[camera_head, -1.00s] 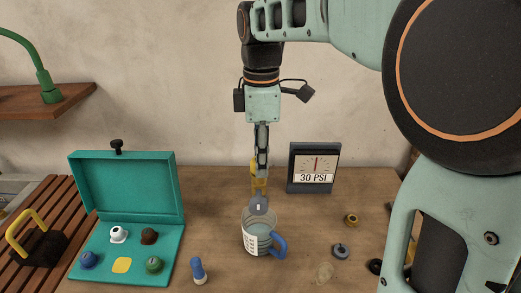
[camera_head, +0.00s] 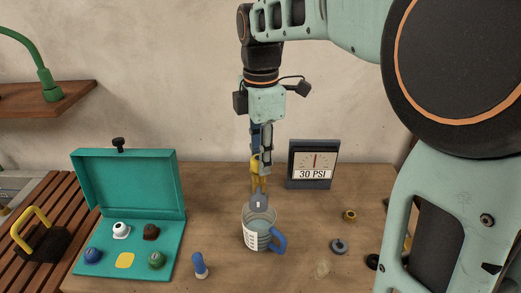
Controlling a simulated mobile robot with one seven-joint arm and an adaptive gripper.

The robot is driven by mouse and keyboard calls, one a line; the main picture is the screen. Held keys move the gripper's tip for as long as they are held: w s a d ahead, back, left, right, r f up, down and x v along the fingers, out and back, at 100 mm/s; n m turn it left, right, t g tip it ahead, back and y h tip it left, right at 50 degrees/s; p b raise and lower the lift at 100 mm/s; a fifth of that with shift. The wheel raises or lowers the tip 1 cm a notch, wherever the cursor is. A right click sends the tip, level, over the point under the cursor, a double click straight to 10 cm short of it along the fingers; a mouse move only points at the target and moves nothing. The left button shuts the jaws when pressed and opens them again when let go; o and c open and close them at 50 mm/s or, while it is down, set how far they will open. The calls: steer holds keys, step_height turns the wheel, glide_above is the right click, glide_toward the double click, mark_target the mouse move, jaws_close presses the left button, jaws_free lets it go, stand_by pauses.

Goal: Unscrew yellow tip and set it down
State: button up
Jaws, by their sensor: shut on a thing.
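My gripper (camera_head: 262,168) points down over the middle of the workbench, just behind the clear measuring jug. Its fingers are shut on the yellow tip (camera_head: 254,172), which shows at the left of and between the fingers and is partly hidden by them. A grey part (camera_head: 259,201) stands below the tip, at the jug's back rim in this view. I cannot tell whether the yellow tip still touches the grey part.
The measuring jug (camera_head: 249,234) with a blue handle stands in front. A teal case (camera_head: 128,183) lies open at left, with several coloured tips and a yellow spot. A gauge (camera_head: 312,164) reads 30 PSI. A blue-capped bottle (camera_head: 199,266), a brass ring (camera_head: 349,215) and a grey ring (camera_head: 339,246) lie nearby.

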steer(key=shift+r+n+p, duration=0.1)
steer(key=shift+n+p, duration=0.3)
steer(key=shift+n, duration=0.4)
steer(key=o, duration=0.9)
steer(key=shift+m+p, duration=0.3)
steer(key=shift+m, duration=0.5)
steer(key=shift+s+m, duration=0.1)
steer(key=shift+m, duration=0.8)
